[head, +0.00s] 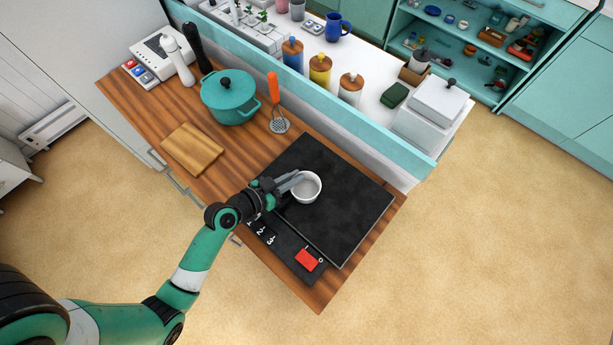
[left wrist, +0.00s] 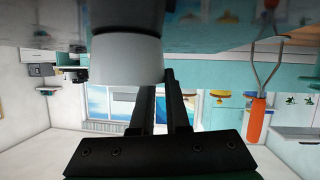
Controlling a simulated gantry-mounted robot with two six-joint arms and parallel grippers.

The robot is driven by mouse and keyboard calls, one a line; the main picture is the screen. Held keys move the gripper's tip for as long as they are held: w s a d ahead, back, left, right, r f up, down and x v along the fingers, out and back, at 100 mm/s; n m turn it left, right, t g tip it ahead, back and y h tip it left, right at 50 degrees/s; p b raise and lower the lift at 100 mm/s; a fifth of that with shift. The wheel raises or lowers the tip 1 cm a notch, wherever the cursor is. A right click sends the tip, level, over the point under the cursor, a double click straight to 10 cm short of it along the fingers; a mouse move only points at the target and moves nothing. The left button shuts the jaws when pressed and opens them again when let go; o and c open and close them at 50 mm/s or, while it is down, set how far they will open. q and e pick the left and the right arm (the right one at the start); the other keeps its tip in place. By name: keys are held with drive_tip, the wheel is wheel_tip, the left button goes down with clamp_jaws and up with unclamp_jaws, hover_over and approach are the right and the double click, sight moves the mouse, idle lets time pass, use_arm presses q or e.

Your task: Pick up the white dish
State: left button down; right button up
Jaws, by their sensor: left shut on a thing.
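The white dish (head: 306,187) is a small round bowl at the black cooktop (head: 345,205), toward its left side. My left gripper (head: 291,182) reaches it from the left and is shut on its near-left wall. In the left wrist view the dish (left wrist: 127,60) hangs at the top of the upside-down picture, with the gripper fingers (left wrist: 165,90) against its rim. I cannot tell whether the dish touches the cooktop. My right gripper is not in view.
A red block (head: 308,259) lies on the cooktop's control strip. A teal pot (head: 230,96), a masher with an orange handle (head: 273,86) and a wooden board (head: 192,150) stand or lie farther along the counter. A raised ledge with jars borders the back. The cooktop's right part is clear.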

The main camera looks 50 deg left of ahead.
use_arm(q)
drive_tip(key=shift+f, duration=0.15)
idle(0.8)
drive_tip(key=shift+s+d+r+p, duration=0.1)
drive_tip(key=shift+r+p, duration=0.2)
drive_tip(key=shift+r, duration=0.3)
drive_tip(key=r, duration=0.1)
drive_tip(key=r+p, duration=0.1)
drive_tip(key=r, duration=0.1)
drive_tip(key=shift+s+d+r, duration=0.1)
drive_tip(key=shift+d, duration=0.15)
drive_tip(key=s+d+r+p, duration=0.4)
drive_tip(key=s+d+r, duration=0.3)
drive_tip(key=d, duration=0.4)
drive_tip(key=shift+s+r, duration=0.15)
drive_tip(key=shift+r, duration=0.75)
